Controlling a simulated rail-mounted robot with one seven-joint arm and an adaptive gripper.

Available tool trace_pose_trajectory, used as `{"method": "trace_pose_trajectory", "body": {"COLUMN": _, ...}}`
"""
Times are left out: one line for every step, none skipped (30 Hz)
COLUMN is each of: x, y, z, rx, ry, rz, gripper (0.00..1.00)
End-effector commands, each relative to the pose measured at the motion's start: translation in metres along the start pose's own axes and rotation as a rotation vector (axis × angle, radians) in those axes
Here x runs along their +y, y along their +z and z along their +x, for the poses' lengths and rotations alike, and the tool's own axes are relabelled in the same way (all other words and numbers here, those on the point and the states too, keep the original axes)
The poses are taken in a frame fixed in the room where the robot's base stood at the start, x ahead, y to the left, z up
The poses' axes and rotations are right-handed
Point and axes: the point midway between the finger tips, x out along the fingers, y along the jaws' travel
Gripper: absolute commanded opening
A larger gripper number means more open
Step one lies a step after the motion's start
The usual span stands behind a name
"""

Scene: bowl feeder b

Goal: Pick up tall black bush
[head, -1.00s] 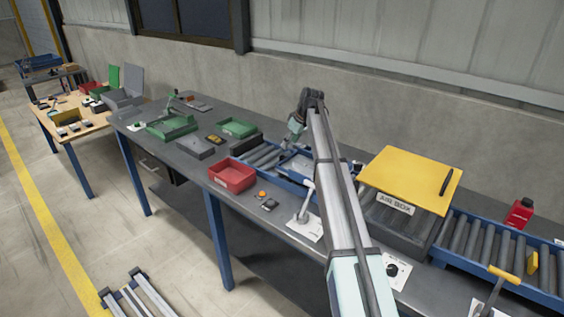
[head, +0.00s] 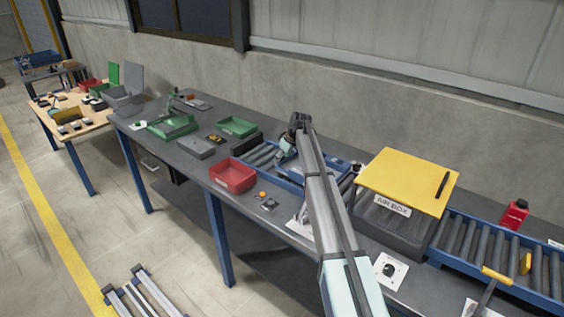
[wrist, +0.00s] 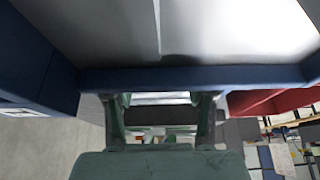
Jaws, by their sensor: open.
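A short black round piece (head: 389,269) stands on a white card on the bench, in front of the air box; I cannot tell whether it is the tall black bush. The tray's inside is partly hidden by my arm in the head view.
The air box (head: 385,218) with its yellow lid (head: 410,180) stands right of my arm. Green trays (head: 238,127) sit further left.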

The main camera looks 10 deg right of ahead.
Motion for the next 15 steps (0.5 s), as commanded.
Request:
{"method": "trace_pose_trajectory", "body": {"x": 0.0, "y": 0.0001, "z": 0.0007, "rx": 0.0, "ry": 0.0, "rz": 0.0, "gripper": 0.56}}
{"method": "trace_pose_trajectory", "body": {"x": -0.0001, "y": 0.0001, "z": 0.0007, "rx": 0.0, "ry": 0.0, "rz": 0.0, "gripper": 0.56}}
{"method": "trace_pose_trajectory", "body": {"x": -0.0001, "y": 0.0002, "z": 0.0007, "rx": 0.0, "ry": 0.0, "rz": 0.0, "gripper": 0.56}}
{"method": "trace_pose_trajectory", "body": {"x": -0.0001, "y": 0.0002, "z": 0.0006, "rx": 0.0, "ry": 0.0, "rz": 0.0, "gripper": 0.56}}
{"method": "trace_pose_trajectory", "body": {"x": -0.0001, "y": 0.0002, "z": 0.0006, "rx": 0.0, "ry": 0.0, "rz": 0.0, "gripper": 0.56}}
{"method": "trace_pose_trajectory", "body": {"x": -0.0001, "y": 0.0002, "z": 0.0006, "rx": 0.0, "ry": 0.0, "rz": 0.0, "gripper": 0.45}}
{"method": "trace_pose_trajectory", "body": {"x": -0.0002, "y": 0.0002, "z": 0.0005, "rx": 0.0, "ry": 0.0, "rz": 0.0, "gripper": 0.34}}
{"method": "trace_pose_trajectory", "body": {"x": -0.0002, "y": 0.0002, "z": 0.0005, "rx": 0.0, "ry": 0.0, "rz": 0.0, "gripper": 0.24}}
{"method": "trace_pose_trajectory", "body": {"x": -0.0001, "y": 0.0002, "z": 0.0005, "rx": 0.0, "ry": 0.0, "rz": 0.0, "gripper": 0.1}}
{"method": "trace_pose_trajectory", "body": {"x": -0.0001, "y": 0.0002, "z": 0.0004, "rx": 0.0, "ry": 0.0, "rz": 0.0, "gripper": 0.0}}
{"method": "trace_pose_trajectory", "body": {"x": -0.0001, "y": 0.0002, "z": 0.0005, "rx": 0.0, "ry": 0.0, "rz": 0.0, "gripper": 0.0}}
{"method": "trace_pose_trajectory", "body": {"x": -0.0001, "y": 0.0002, "z": 0.0005, "rx": 0.0, "ry": 0.0, "rz": 0.0, "gripper": 0.0}}
{"method": "trace_pose_trajectory", "body": {"x": -0.0001, "y": 0.0002, "z": 0.0005, "rx": 0.0, "ry": 0.0, "rz": 0.0, "gripper": 0.0}}
{"method": "trace_pose_trajectory", "body": {"x": -0.0001, "y": 0.0, "z": 0.0004, "rx": 0.0, "ry": 0.0, "rz": 0.0, "gripper": 0.0}}
{"method": "trace_pose_trajectory", "body": {"x": -0.0001, "y": 0.0, "z": 0.0004, "rx": 0.0, "ry": 0.0, "rz": 0.0, "gripper": 0.0}}
